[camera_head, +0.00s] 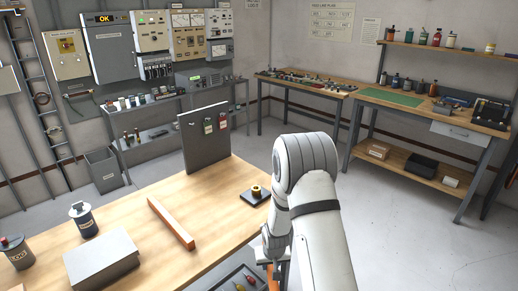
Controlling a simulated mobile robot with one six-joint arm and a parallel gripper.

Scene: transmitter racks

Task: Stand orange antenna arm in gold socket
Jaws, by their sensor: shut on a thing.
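The gold socket (256,190) stands on a small dark base plate near the right edge of the wooden table, its opening facing up and empty. My gripper (273,263) is low at the bottom of the view, by the table's right edge, nearer to me than the socket. It is shut on an orange piece (272,279), which looks like the orange antenna arm. My own arm hides part of the gripper, and the bottom edge of the picture cuts off the orange piece. Its tilt cannot be told.
A dark tray (222,284) with tools lies by the gripper. An orange-brown bar (168,219) lies mid-table. A grey upright panel (190,149) stands at the table's back. A grey box (100,262) and canisters (84,221) are on the left. Table around the socket is clear.

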